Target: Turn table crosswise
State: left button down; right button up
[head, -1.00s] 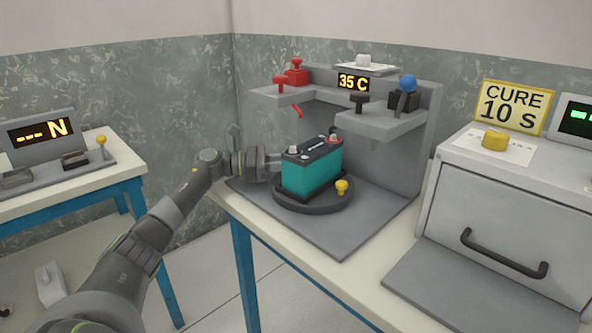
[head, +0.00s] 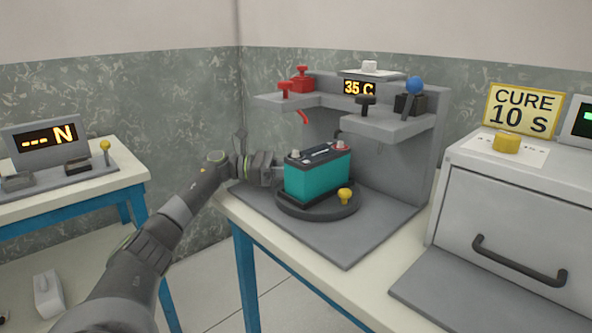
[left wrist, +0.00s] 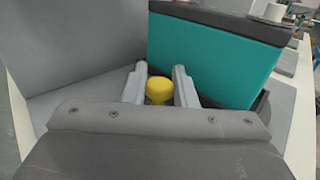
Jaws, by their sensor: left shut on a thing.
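A teal battery (head: 314,180) with a dark top and terminals stands upright on the round dark turntable (head: 318,208). A yellow knob (head: 344,195) stands on the turntable's near right rim. My left gripper (head: 281,172) reaches in from the left to the turntable's far left side, beside the battery. In the left wrist view the left gripper (left wrist: 158,92) is shut on another yellow knob (left wrist: 159,88), with the battery (left wrist: 210,62) close on the right. The head view hides this knob. My right gripper is not in view.
A grey stand (head: 405,165) rises behind the turntable, with a red lever (head: 285,89), a blue-knobbed lever (head: 414,86) and a "35 C" display (head: 360,88) overhead. A grey drawer cabinet (head: 510,215) is at right. A side table (head: 100,190) stands at left.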

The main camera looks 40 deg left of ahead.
pick_arm(q)
jog(key=shift+f, duration=0.15)
jog(key=c, duration=1.5)
grip_release()
